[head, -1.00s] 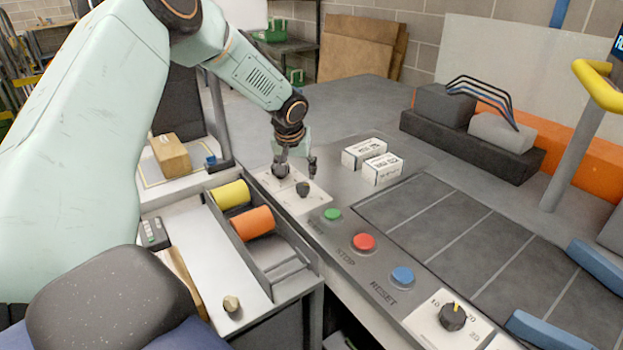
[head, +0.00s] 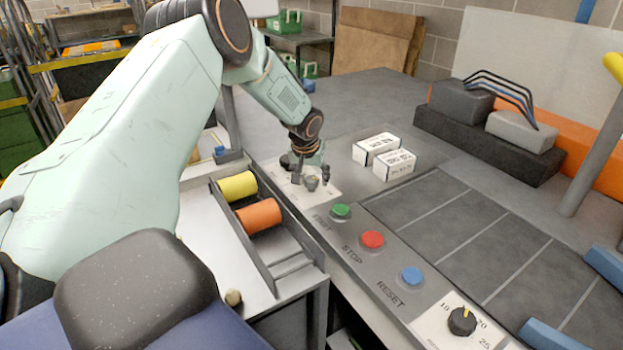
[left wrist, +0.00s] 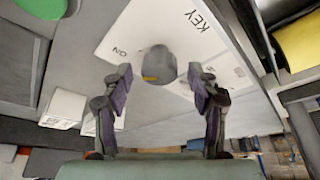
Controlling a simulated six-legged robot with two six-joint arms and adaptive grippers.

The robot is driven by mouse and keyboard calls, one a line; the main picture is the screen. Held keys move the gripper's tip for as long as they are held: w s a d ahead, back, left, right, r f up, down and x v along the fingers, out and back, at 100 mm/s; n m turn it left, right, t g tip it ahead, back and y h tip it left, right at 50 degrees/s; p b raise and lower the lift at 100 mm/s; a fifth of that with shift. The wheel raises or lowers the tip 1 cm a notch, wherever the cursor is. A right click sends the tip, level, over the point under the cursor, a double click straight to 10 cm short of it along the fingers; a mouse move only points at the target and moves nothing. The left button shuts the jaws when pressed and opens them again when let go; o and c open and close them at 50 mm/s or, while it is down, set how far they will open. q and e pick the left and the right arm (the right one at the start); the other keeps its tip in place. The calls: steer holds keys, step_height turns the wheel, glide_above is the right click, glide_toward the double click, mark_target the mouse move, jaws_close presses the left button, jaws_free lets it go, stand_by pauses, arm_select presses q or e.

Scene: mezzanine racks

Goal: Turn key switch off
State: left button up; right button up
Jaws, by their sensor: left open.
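The key switch (head: 312,183) is a small grey knob on a white plate at the far end of the control panel. In the left wrist view the key switch (left wrist: 158,64) has an orange mark on its left side, and the plate (left wrist: 125,35) reads KEY and ON. My left gripper (head: 311,177) is open, pointing down at the switch, with one finger on each side. In the left wrist view, the fingers of the left gripper (left wrist: 160,82) stand apart from the knob, with gaps on both sides. My right gripper is not in view.
Green (head: 341,211), red (head: 372,240) and blue (head: 411,276) buttons and a black dial (head: 462,321) line the panel. Two white boxes (head: 376,148) (head: 394,165) stand right of the gripper. Yellow (head: 237,186) and orange (head: 258,215) cylinders lie in a tray at left.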

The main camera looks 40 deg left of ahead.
arm_select(q)
steer(key=shift+d, duration=0.1)
steer(key=shift+c, duration=0.6)
steer(key=shift+w, duration=0.1)
steer(key=c, duration=1.1)
